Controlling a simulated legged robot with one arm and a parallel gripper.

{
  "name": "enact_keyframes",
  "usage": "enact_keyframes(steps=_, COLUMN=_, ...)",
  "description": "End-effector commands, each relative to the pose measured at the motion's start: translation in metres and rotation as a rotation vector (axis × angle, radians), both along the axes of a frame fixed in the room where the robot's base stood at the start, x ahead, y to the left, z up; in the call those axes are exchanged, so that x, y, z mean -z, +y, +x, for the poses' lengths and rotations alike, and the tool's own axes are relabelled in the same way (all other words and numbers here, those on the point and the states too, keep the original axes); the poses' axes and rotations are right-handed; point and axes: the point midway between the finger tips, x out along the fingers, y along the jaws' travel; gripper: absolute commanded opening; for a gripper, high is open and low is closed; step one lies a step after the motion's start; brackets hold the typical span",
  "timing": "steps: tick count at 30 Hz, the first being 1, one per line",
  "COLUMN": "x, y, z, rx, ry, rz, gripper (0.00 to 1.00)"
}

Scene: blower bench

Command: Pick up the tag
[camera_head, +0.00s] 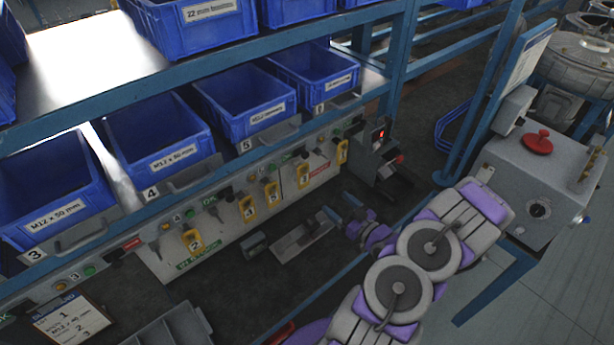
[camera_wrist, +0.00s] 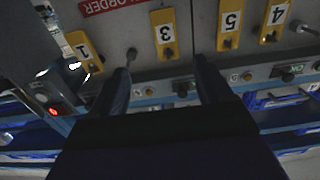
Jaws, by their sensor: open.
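Several yellow numbered tags hang in a row on the grey panel under the blue bins. In the head view they read 2 (camera_head: 192,241), 4 (camera_head: 248,209), 5 (camera_head: 272,196), 3 (camera_head: 303,176) and 1 (camera_head: 342,151). The wrist view shows them upside down. There tag 3 (camera_wrist: 164,35) stands ahead, between the lines of my two fingers; tag 1 (camera_wrist: 83,50) is to the left, tag 5 (camera_wrist: 230,28) and tag 4 (camera_wrist: 274,20) to the right. My gripper (camera_wrist: 162,72) is open and nothing shows between its fingers. It appears apart from the tags.
Blue bins (camera_head: 160,138) fill the shelf above the panel. A device with a red light (camera_head: 378,150) stands on the bench right of tag 1. A grey machine with a red knob (camera_head: 537,143) is at the right. A grey tray (camera_head: 170,328) lies at the front.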

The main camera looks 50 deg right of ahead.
Motion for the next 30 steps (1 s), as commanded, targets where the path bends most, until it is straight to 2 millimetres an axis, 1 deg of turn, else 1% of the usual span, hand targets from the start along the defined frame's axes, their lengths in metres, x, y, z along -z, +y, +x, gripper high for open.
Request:
enact_keyframes(steps=1, x=-0.001, y=0.003, z=0.008, rx=-0.004, ry=-0.001, rz=-0.003, gripper=0.79)
enact_keyframes(steps=3, x=-0.002, y=0.006, z=0.018, rx=-0.006, ry=0.0, rz=-0.005, gripper=0.79)
enact_keyframes(steps=6, x=-0.002, y=0.007, z=0.031, rx=-0.005, ry=0.002, rz=-0.006, gripper=0.79)
enact_keyframes(steps=8, x=-0.001, y=0.005, z=0.039, rx=-0.006, ry=0.003, rz=-0.006, gripper=0.79)
enact_keyframes(steps=13, x=0.002, y=-0.006, z=0.061, rx=-0.004, ry=0.002, rz=0.0, gripper=0.79)
enact_keyframes(steps=18, x=0.003, y=-0.01, z=0.084, rx=-0.004, ry=0.001, rz=0.004, gripper=0.79)
enact_keyframes(steps=21, x=0.002, y=-0.01, z=0.096, rx=-0.005, ry=0.002, rz=0.001, gripper=0.79)
enact_keyframes(steps=24, x=0.0, y=-0.009, z=0.104, rx=-0.004, ry=0.002, rz=-0.001, gripper=0.79)
enact_keyframes(steps=30, x=-0.002, y=-0.006, z=0.112, rx=-0.003, ry=0.002, rz=-0.004, gripper=0.79)
